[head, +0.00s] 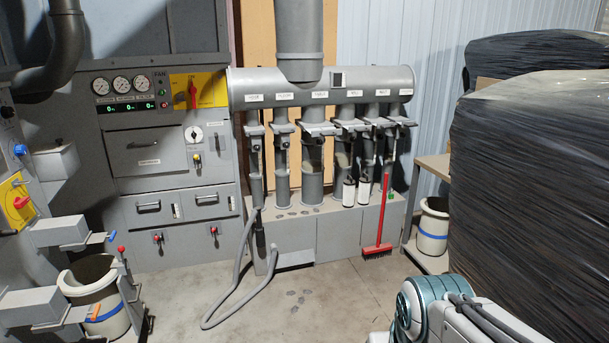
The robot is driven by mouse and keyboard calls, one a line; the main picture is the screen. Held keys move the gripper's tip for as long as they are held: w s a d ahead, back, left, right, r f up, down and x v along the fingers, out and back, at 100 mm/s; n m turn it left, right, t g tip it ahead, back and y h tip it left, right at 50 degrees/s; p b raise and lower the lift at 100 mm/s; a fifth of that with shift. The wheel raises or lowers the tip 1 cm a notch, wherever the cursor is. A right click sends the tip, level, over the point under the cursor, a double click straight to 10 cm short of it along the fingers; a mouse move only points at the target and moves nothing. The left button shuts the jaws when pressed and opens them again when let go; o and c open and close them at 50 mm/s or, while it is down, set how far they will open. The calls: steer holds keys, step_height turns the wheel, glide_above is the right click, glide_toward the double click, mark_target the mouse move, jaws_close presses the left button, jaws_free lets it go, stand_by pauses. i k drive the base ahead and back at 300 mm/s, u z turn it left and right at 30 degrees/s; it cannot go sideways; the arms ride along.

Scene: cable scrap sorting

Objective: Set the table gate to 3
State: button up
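A grey horizontal duct (240,88) runs along the back wall, with a row of several vertical pipes below it. Each pipe has a gate with a flat plate, such as the leftmost gate (254,130) and the third gate (318,129). Small white labels (286,96) sit above the pipes on the duct. The lettering is too small to read, so I cannot tell which gate is the table gate or its setting. My arm shows in part at the lower right; my gripper is not in view.
A grey control cabinet (150,146) with gauges stands left of the duct. A grey hose (238,290) loops onto the floor. A red broom (383,205) leans before the pipes. Black-wrapped stacks (530,170) fill the right.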

mark_target(330, 131)
steer(key=i, duration=3.35)
steer(key=u, duration=0.45)
